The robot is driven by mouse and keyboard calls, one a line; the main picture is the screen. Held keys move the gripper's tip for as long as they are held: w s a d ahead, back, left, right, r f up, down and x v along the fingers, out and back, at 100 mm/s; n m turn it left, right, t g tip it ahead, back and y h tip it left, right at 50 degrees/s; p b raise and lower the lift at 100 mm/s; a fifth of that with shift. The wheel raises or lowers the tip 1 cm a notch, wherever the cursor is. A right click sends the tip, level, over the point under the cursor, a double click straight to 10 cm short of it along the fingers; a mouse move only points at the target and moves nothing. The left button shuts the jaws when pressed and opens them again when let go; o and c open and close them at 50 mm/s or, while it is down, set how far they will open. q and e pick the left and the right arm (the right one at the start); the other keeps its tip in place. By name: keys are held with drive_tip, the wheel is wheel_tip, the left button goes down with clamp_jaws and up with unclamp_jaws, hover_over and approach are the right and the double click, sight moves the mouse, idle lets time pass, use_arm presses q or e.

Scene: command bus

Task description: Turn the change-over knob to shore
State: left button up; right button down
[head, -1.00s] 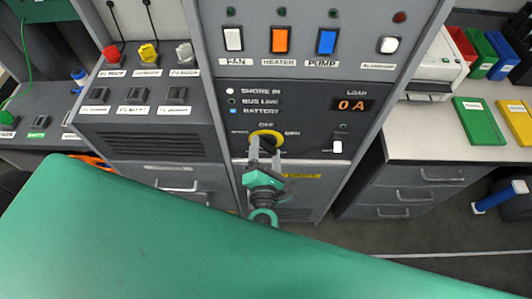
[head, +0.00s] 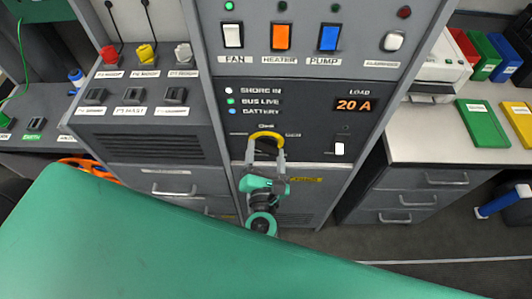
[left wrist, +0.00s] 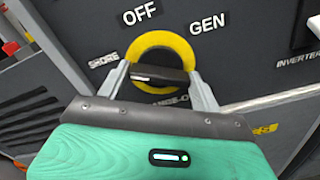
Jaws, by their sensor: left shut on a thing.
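The change-over knob is a black bar handle (left wrist: 158,76) within a yellow ring (left wrist: 181,47) on the dark panel. The yellow ring also shows in the head view (head: 266,136). In the left wrist view the labels SHORE, OFF and GEN stand left, above and upper right of the ring. My left gripper (left wrist: 158,78) is shut on the handle, a finger at each end. The handle lies across the ring, its left end on the SHORE side. The fingers partly hide its ends. It also shows in the head view (head: 265,155). My right gripper is not in view.
The load display (head: 354,104) reads 20 A. The BUS LIVE lamp (head: 231,101) is green. An inverter switch (head: 339,149) is right of the knob. Several rocker switches sit above. Drawers and a counter (head: 435,145) stand to the right.

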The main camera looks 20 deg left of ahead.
use_arm(q)
drive_tip(key=shift+f, duration=0.1)
drive_tip(key=o, duration=1)
drive_tip(key=shift+s+d, duration=0.1)
drive_tip(key=shift+s, duration=0.2)
drive_tip(key=b+v, duration=0.3)
drive_tip(key=v, duration=1)
drive_tip(key=shift+s, duration=0.1)
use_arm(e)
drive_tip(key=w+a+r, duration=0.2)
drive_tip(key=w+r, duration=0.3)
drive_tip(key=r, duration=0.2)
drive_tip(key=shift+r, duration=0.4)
